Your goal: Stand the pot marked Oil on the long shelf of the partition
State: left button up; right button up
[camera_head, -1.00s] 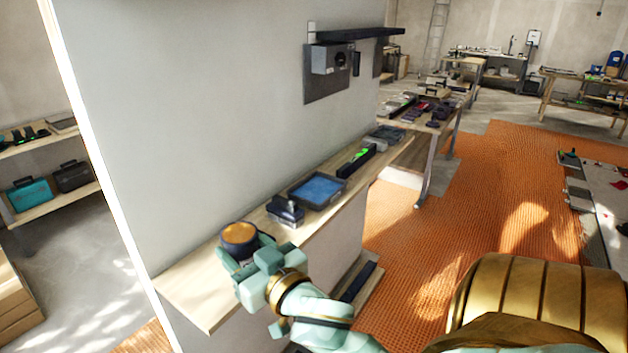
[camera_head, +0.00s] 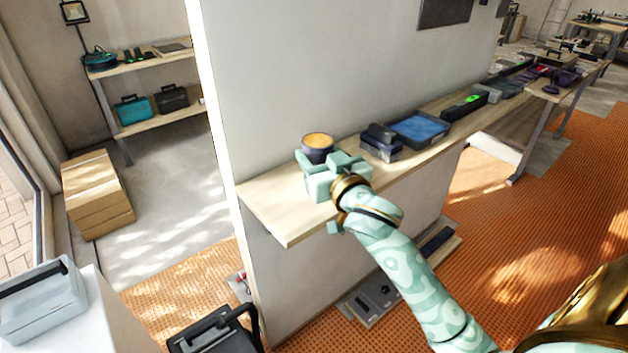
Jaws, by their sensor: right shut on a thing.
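A dark round pot (camera_head: 318,152) with an orange top is at the near left part of the long shelf (camera_head: 285,216) on the partition. No marking on it can be read from here. My right gripper (camera_head: 322,166) is shut on the pot from the near side and hides its lower part. The pot looks upright. I cannot tell whether its base touches the shelf. My left gripper is not in view.
Right of the pot, a dark block-like tool (camera_head: 380,143), a blue-lined tray (camera_head: 418,128) and a level with a green vial (camera_head: 466,106) lie on the shelf. The shelf's left end is bare. Cardboard boxes (camera_head: 97,195) and a grey case (camera_head: 40,302) stand at left.

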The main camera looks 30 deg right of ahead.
jog(key=shift+w+d+f, duration=0.1)
jog(key=shift+w+f, duration=0.4)
jog(key=shift+f, duration=0.05)
jog(key=f+b, duration=0.1)
jog(key=f, duration=0.1)
jog(key=f+b, duration=0.2)
jog(key=shift+w, duration=0.2)
jog(key=shift+r, duration=0.3)
jog(key=shift+f, duration=0.15)
jog(key=o, duration=1.1)
jog(key=s, duration=0.4)
jog(key=s+a+p, duration=0.1)
jog(key=s, duration=0.3)
jog(key=s+a+p, duration=0.1)
jog(key=s, duration=0.3)
